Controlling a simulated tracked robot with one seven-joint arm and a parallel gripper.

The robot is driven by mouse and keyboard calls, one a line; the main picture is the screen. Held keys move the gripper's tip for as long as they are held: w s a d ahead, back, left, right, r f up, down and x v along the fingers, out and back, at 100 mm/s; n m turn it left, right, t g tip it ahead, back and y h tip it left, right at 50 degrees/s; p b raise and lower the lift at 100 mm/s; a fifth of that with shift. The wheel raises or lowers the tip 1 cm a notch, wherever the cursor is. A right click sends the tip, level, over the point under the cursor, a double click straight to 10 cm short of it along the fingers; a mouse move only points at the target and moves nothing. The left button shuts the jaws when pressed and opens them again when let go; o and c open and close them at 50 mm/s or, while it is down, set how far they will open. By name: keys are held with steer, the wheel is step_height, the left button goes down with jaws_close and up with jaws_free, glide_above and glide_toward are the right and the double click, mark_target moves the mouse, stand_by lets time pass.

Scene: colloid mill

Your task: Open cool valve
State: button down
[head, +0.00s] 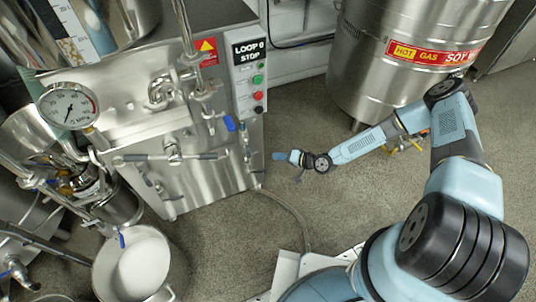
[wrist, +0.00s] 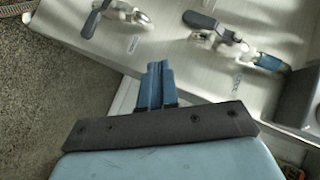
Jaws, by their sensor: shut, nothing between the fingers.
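My gripper (head: 280,156) is shut and empty in the head view, in the air to the right of the steel machine. In the wrist view its two blue fingers (wrist: 156,84) lie together and point at a steel panel (wrist: 160,45), apart from the valves. A valve with a dark lever (wrist: 97,18) is at the upper left of that panel. A second dark lever (wrist: 201,20) and a blue-handled fitting (wrist: 268,62) are at the upper right. A blue valve handle (head: 229,123) shows on the machine in the head view.
A control box (head: 249,75) with buttons is on the machine's right side. A large steel tank (head: 400,50) stands at the upper right. A pot (head: 140,265) is at the lower left. A hose (head: 290,208) crosses the floor. Clear floor lies between machine and tank.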

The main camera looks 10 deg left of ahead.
steer(key=shift+s+d+r, duration=0.1)
steer(key=shift+s+d, duration=0.05)
steer(key=shift+d, duration=1.05)
steer(key=shift+s+d, duration=0.15)
steer(key=shift+d, duration=1)
